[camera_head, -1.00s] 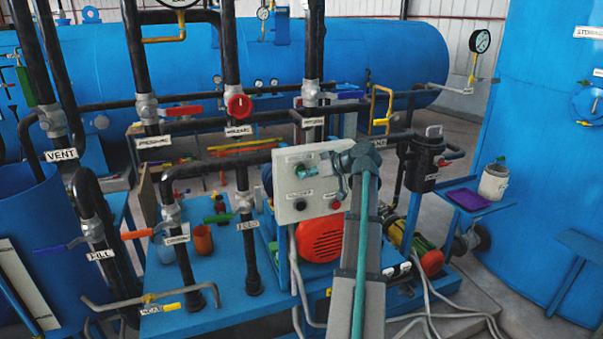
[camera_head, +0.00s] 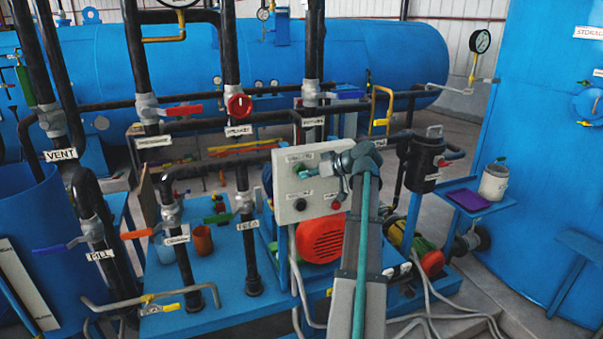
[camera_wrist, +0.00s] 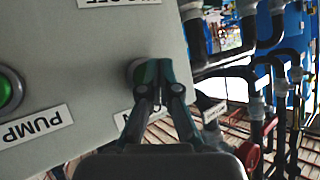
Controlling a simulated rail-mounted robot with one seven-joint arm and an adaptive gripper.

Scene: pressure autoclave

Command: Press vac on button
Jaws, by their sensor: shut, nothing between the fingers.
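The grey control panel (camera_head: 287,214) stands at the middle of the head view, with a green button (camera_head: 301,170) at its upper left, a black button (camera_head: 300,205) and a red button (camera_head: 335,206) below. My gripper (camera_head: 340,170) is at the panel's upper right and covers what is there. In the wrist view my gripper (camera_wrist: 158,68) is shut and empty, its tips right at a round grey button (camera_wrist: 135,71), mostly hidden. I cannot tell whether they touch. A label (camera_wrist: 122,119) beside it is mostly covered. A green button (camera_wrist: 8,90) labelled PUMP is at the left.
Black pipes with labelled valves stand left of the panel, including a red round valve (camera_head: 238,105). A red motor cover (camera_head: 322,239) is below the panel. A black canister (camera_head: 424,165) and a purple tray (camera_head: 468,200) are to the right.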

